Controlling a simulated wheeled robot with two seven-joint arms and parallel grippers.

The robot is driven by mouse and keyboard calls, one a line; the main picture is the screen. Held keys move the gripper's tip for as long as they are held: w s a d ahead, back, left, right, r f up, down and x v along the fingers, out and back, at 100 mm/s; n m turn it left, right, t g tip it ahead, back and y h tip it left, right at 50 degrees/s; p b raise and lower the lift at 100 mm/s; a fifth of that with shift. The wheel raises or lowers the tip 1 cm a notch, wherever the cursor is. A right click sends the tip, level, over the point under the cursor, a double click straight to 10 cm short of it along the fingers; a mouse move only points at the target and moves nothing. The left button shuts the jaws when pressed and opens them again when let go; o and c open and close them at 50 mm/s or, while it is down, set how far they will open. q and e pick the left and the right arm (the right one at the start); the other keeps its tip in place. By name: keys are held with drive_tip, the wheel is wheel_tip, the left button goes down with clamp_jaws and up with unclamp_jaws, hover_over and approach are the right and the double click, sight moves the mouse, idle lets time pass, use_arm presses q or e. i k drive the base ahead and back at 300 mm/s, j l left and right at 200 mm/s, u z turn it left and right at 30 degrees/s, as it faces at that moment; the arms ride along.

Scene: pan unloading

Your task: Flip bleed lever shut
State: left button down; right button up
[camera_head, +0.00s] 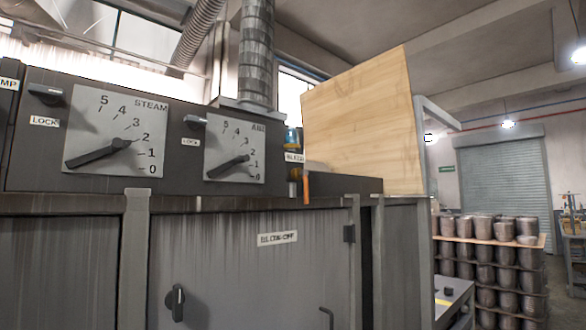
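The bleed lever (306,187) is a small orange handle at the right end of the dark control panel, pointing straight down. A white label (294,157), which seems to read BLEED, sits just above it. A small blue and brass-coloured fitting (292,138) is above the label. Neither of my grippers is in view.
The panel carries a STEAM dial (115,130) and a second dial (234,148), with LOCK knobs beside them. A wooden board (360,120) stands just right of the lever. A BLOW-OFF door (250,275) is below. Stacked pots (490,265) stand at the right.

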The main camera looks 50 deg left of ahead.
sight(304, 173)
drive_tip(key=k+u, duration=0.1)
drive_tip(key=u, duration=1.35)
